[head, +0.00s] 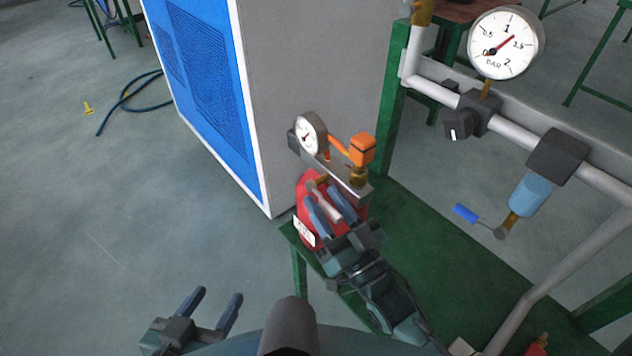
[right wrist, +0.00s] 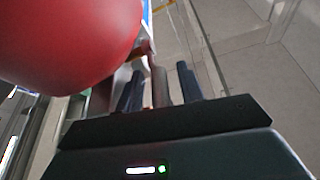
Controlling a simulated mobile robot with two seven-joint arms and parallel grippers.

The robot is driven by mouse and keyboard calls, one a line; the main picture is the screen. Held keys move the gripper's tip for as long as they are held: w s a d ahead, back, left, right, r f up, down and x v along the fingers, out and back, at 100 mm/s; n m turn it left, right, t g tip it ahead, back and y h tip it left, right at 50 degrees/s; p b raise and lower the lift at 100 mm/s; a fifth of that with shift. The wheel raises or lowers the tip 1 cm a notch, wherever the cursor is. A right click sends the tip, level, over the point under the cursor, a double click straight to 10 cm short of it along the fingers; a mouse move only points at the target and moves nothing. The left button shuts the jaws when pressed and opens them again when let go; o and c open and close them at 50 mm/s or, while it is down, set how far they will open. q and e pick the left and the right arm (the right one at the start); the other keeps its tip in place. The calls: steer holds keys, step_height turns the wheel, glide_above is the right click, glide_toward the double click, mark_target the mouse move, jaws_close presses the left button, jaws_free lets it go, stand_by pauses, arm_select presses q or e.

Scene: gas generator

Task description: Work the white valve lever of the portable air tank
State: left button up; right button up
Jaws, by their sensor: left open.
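The red portable air tank (head: 302,205) stands on the green bench, with a round gauge (head: 310,134) and an orange knob (head: 362,149) on its top. Its pale, whitish lever (head: 326,207) points down toward my right gripper (head: 328,198). The right gripper's two fingers stand apart, one on each side of the lever. In the right wrist view the lever (right wrist: 160,86) shows between the fingers (right wrist: 159,84), apparently with gaps beside it, and the red tank (right wrist: 65,40) fills the upper left. My left gripper (head: 216,297) is open and empty over the floor, away from the tank.
A blue and grey cabinet (head: 310,60) stands just behind the tank. To the right, a grey pipe (head: 515,133) carries a large gauge (head: 503,43), and a blue-handled valve (head: 466,213) hangs below it. The green bench top (head: 440,240) is largely clear. Open floor lies left.

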steer(key=shift+w+a+r, duration=0.15)
steer(key=shift+w, duration=0.05)
steer(key=shift+s, duration=0.1)
steer(key=shift+c, duration=0.8)
jaws_close()
